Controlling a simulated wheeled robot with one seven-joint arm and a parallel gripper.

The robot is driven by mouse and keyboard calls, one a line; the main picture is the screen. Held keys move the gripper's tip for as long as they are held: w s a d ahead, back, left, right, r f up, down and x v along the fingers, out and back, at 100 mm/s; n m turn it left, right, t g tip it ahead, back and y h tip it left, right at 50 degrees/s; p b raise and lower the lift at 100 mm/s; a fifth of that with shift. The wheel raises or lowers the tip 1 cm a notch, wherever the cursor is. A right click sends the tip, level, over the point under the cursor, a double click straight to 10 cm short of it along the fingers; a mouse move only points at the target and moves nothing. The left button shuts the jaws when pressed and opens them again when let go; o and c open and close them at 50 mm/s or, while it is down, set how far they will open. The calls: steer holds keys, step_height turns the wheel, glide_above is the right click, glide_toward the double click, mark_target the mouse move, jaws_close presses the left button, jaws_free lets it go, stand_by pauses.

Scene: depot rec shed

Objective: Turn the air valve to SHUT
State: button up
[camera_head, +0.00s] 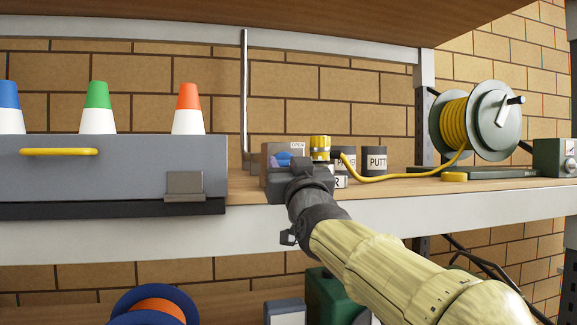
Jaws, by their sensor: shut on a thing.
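The air valve (274,150) is a small brown-grey block on the wooden shelf, left of a brass-yellow fitting (320,147). A white label reading OPEN (298,146) shows at its upper right. Its blue handle (281,160) lies roughly sideways on the front face. My gripper (298,165) is at the front of the valve, shut on the blue handle. The fingers and wrist hide the handle's right part and the lower part of the valve. A label below right shows only the letter R (339,182). No SHUT label can be read.
A grey case (110,165) with several cones behind it stands left. Dark tins (374,161) stand right of the valve. A yellow hose (400,177) runs along the shelf (440,187) to a reel (490,120). A metal upright (245,90) rises behind.

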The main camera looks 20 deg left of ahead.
steer(key=shift+r+m+p, duration=0.1)
steer(key=shift+m+p, duration=0.4)
steer(key=shift+m, duration=0.2)
steer(key=m+h+p, duration=0.1)
steer(key=m, duration=0.1)
steer(key=m+h+p, duration=0.1)
steer(key=shift+r+m+t+h, duration=0.15)
steer(key=shift+m+t+h, duration=0.15)
steer(key=shift+m+t, duration=0.1)
steer(key=m+h+p, duration=0.1)
steer(key=m+p, duration=0.1)
steer(key=m, duration=0.1)
steer(key=m+h+p, duration=0.2)
steer(key=m, duration=0.2)
steer(key=shift+h+p, duration=0.3)
steer(key=m+h+p, duration=0.1)
steer(key=m+p, duration=0.1)
steer(key=m, duration=0.1)
steer(key=m+g+h+p, duration=0.1)
steer(key=m+p, duration=0.1)
steer(key=m, duration=0.1)
steer(key=shift+a+m, duration=0.1)
steer(key=shift+m, duration=0.3)
steer(key=shift+m+g+h+p, duration=0.3)
steer(key=shift+m+g+p, duration=0.55)
steer(key=shift+m, duration=0.75)
steer(key=shift+s+f, duration=0.1)
steer(key=shift+f, duration=0.1)
steer(key=o, duration=1)
